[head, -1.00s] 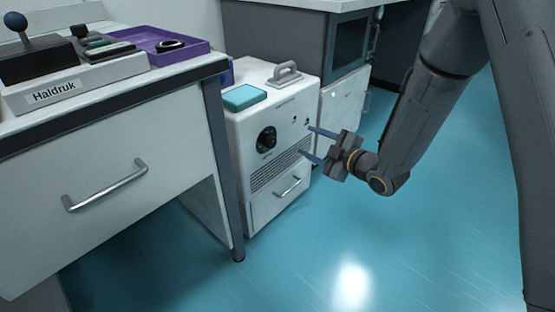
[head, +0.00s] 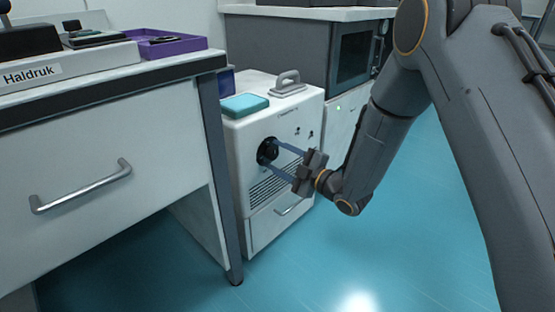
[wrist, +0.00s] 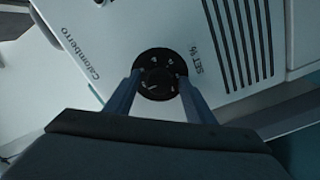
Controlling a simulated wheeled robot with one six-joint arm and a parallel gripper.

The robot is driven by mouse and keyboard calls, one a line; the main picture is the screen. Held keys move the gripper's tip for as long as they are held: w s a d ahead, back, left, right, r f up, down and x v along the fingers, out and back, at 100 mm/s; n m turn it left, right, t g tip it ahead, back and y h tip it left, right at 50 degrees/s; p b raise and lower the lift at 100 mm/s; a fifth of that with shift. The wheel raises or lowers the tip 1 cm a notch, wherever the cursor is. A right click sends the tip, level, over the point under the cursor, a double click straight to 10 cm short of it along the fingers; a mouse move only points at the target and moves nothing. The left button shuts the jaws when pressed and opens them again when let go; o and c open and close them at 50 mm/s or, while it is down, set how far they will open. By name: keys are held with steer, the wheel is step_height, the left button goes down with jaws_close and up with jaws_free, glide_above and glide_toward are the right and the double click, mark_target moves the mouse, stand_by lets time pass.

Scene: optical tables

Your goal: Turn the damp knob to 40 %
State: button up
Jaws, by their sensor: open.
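The black round knob (head: 267,151) is on the front of a white cabinet unit (head: 262,200). In the wrist view the knob (wrist: 158,76) sits on a black dial with small white marks, too small to read; the text "SET %" is printed beside it. My gripper (head: 274,157) is open, with its two blue-grey fingers reaching toward the knob. In the wrist view the fingertips (wrist: 158,82) lie on either side of the knob, over the dial's edge. I cannot tell whether they touch it.
A teal block (head: 245,106) and a grey handle (head: 288,83) are on top of the unit. A white drawer bench (head: 110,150) stands close on the left. A counter with a dark-windowed appliance (head: 354,60) is behind. Teal floor (head: 400,230) is clear at right.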

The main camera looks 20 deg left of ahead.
steer(key=shift+a, duration=0.15)
steer(key=c, duration=1.1)
steer(key=shift+o, duration=0.2)
